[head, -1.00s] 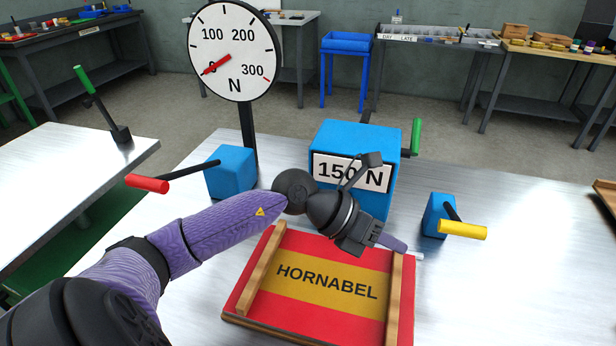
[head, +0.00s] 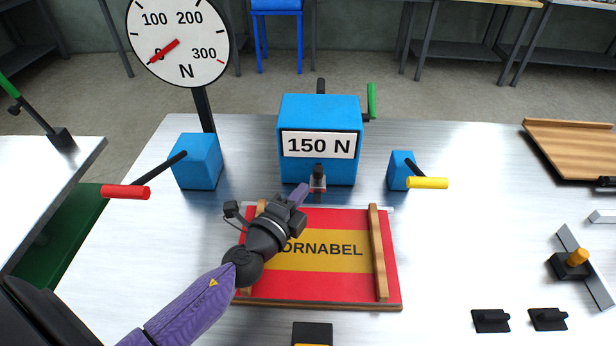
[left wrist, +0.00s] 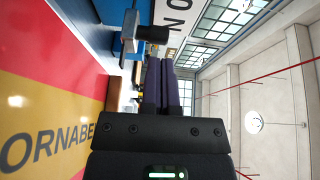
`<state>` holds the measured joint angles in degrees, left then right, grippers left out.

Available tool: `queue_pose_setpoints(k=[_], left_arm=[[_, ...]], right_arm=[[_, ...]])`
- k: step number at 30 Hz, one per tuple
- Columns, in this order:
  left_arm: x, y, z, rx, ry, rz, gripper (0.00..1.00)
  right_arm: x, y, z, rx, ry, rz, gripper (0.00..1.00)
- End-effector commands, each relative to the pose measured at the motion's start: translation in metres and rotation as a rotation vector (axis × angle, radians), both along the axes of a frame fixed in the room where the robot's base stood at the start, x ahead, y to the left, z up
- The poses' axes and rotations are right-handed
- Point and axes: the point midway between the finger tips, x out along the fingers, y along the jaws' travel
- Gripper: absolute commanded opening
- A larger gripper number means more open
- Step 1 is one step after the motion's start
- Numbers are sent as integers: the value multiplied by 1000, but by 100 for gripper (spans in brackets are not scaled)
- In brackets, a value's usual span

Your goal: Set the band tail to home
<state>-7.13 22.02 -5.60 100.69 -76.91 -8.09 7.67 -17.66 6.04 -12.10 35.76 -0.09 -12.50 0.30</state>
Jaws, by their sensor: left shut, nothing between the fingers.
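I cannot tell for sure which part is the band tail. A blue box (head: 320,112) marked 150 N stands behind the printed HORNABEL sheet (head: 345,285), with a small dark fitting (head: 318,181) at its front foot. My left gripper (head: 300,192) is shut and empty over the sheet's far left part, just left of that fitting and apart from it. Its purple fingers are together in the left wrist view (left wrist: 167,85), where a dark round-ended part (left wrist: 152,33) shows beside them. The gripper hides part of the lettering and the left wooden rail. My right gripper is out of view.
A left blue block (head: 196,162) carries a red-handled lever (head: 126,192). A small right block (head: 401,170) carries a yellow handle (head: 428,183). A green handle (head: 371,100) is on the box. The dial (head: 178,42) reads about 0.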

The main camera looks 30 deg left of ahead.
Motion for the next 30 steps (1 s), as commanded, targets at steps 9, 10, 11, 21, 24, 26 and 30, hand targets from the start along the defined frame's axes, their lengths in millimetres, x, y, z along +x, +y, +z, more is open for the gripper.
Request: queue_pose_setpoints(k=[9,10,11,21,24,26,30], left_arm=[[35,-1,-2,0,1,-1,0],[36,-1,-2,0,0,-1,0],[36,-1,-2,1,0,-1,0],[43,2,-4,1,1,-1,0],[59,10,-5,3,1,-1,0],[68,14,-5,1,1,-1,0],[78,19,-2,0,0,0,0]], right_arm=[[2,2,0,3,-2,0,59],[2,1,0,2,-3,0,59],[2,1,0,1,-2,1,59],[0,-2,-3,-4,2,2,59],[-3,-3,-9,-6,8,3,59],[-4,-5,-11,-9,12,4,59],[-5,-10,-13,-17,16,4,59]])
